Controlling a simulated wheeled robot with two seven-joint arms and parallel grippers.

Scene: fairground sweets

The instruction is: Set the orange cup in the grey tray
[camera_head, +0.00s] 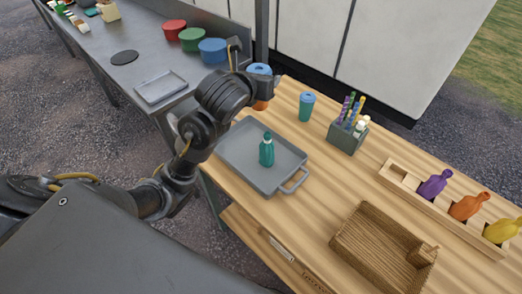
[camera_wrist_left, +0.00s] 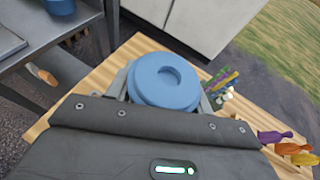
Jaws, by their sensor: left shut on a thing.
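The orange cup (camera_head: 260,105) has a blue lid and is mostly hidden behind my left gripper (camera_head: 266,86) in the head view. Its round blue lid (camera_wrist_left: 165,80) fills the middle of the left wrist view, between the two fingers. My left gripper is shut on the cup at the table's far left end, beyond the tray. I cannot tell whether the cup touches the table. The grey tray (camera_head: 236,157) lies nearer on the wooden table, with a teal bottle (camera_head: 266,152) standing on it. My right gripper is not in view.
A teal cup with a blue lid (camera_head: 306,107) and a grey holder of pens (camera_head: 346,138) stand to the right. The tray's left part is free.

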